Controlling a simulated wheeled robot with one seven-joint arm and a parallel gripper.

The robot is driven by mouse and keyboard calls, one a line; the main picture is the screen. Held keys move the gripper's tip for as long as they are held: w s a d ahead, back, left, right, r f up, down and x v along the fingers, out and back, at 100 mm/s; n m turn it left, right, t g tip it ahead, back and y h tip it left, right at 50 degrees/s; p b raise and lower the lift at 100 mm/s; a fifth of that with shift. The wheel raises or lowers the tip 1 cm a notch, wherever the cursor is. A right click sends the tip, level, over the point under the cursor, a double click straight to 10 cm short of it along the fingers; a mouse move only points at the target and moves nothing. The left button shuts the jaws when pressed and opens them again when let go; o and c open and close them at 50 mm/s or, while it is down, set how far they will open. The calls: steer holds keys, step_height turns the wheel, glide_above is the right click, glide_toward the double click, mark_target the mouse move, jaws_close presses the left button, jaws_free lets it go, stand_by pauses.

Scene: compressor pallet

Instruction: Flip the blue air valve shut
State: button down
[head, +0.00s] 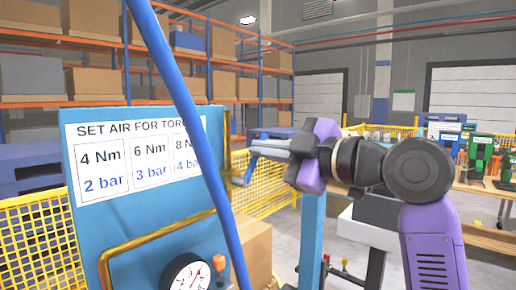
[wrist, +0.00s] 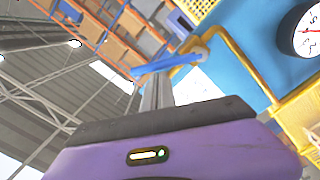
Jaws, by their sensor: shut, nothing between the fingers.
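The blue valve lever (wrist: 170,65) shows in the wrist view. It sticks out to the left, across the yellow pipe (wrist: 238,52), from a fitting near the pipe. My gripper (wrist: 157,88) has its fingers together and empty, with the tips close to the lever's underside in that picture. I cannot tell whether they touch. In the head view my gripper (head: 252,152) points left toward the yellow pipe (head: 227,135) at the right edge of the blue panel (head: 95,215). The valve is small and partly hidden there.
A thick blue hose (head: 190,120) crosses the head view in front of the panel. A pressure gauge (head: 186,272) sits low on the panel. Yellow mesh fencing (head: 40,245), cardboard boxes (head: 252,250) and a workbench (head: 485,190) with tools stand around.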

steer(key=w+d+f+m, duration=0.2)
steer(key=w+f+m, duration=0.1)
steer(key=m, duration=0.6)
steer(key=shift+w+d+f+g, duration=0.3)
steer(key=shift+d+f, duration=0.1)
steer(key=shift+f, duration=0.55)
